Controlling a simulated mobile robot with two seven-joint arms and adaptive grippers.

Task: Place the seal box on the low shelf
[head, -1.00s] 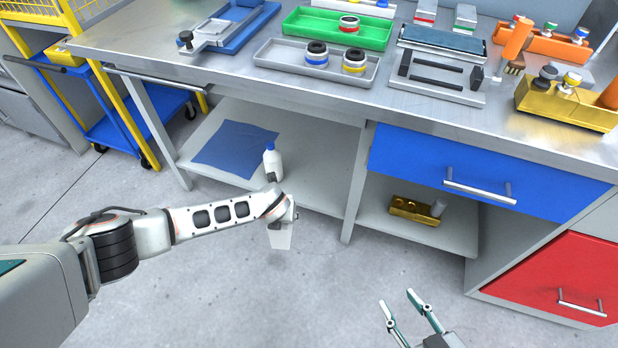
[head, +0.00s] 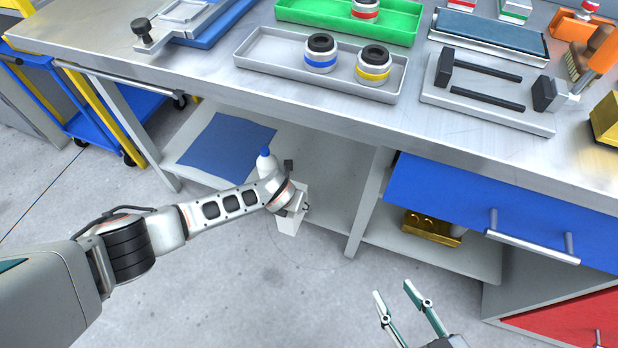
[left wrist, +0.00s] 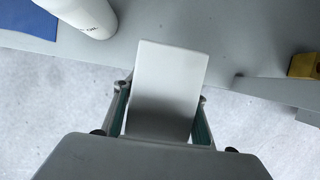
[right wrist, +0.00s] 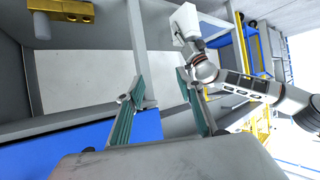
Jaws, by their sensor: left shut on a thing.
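The white seal box (head: 288,223) is held in my left gripper (head: 303,207), in front of the low shelf (head: 325,165) at about its front edge in the head view. In the left wrist view the box (left wrist: 168,85) is a plain pale block between the two fingers, its far end overlapping the grey shelf (left wrist: 235,25). I cannot tell its height above the shelf. It also shows in the right wrist view (right wrist: 187,22). My right gripper (head: 393,289) is open and empty, low in front of the bench; its spread fingers show in the right wrist view.
A white bottle with a blue cap (head: 266,162) stands on the shelf close to the box, beside a blue cloth (head: 225,146). A bench leg (head: 365,205) stands to the right. A gold block (head: 432,228) lies in the right bay, below the blue drawer (head: 500,210).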

